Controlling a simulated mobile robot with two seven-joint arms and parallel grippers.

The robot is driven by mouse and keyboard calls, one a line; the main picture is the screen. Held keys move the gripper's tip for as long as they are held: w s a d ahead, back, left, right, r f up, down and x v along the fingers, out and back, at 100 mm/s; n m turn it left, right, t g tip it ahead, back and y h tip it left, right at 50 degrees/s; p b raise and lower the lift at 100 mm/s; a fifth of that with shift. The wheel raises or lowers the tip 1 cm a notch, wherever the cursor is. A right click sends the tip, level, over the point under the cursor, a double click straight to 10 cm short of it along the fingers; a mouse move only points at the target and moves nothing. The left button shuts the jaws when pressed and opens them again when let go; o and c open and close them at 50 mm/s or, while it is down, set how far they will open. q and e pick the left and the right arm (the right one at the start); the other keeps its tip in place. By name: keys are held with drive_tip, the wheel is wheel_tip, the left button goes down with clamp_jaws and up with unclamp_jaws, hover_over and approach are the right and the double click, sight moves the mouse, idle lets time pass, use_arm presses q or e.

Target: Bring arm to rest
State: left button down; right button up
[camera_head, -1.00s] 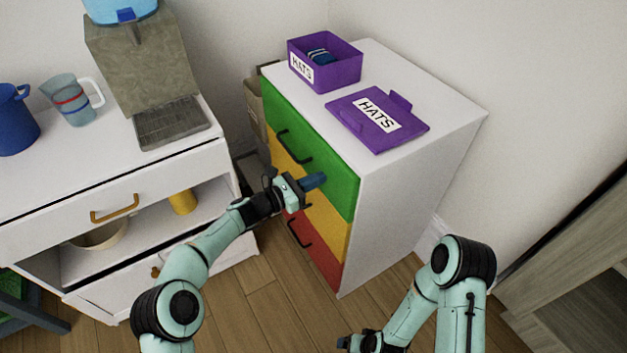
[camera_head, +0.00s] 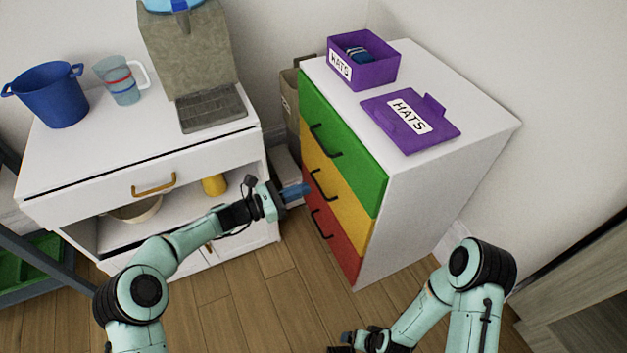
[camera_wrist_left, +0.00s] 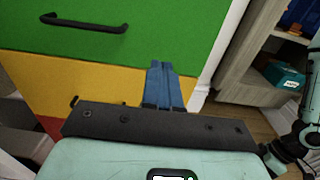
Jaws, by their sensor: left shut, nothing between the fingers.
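My left gripper (camera_head: 295,191) is shut and empty, with its blue fingers together. In the head view it is in front of the left side of the chest of drawers (camera_head: 433,213), which has green, yellow and red drawer fronts. In the left wrist view the shut fingers (camera_wrist_left: 160,82) show against the green and yellow drawers; whether they touch is hard to tell. My right gripper (camera_head: 343,342) is low at the bottom edge of the head view, and its jaw state is unclear.
A purple HATS box (camera_head: 377,74) and its purple lid (camera_head: 410,122) lie on the chest. A white cabinet (camera_head: 92,170) at left holds a blue bucket (camera_head: 52,97), a jug (camera_head: 121,84) and a dispenser (camera_head: 190,60). Open wood floor (camera_head: 262,305) lies between my arms.

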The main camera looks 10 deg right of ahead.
use_arm(q)
drive_tip(key=shift+a, duration=0.25)
use_arm(e)
drive_tip(key=shift+s, duration=0.1)
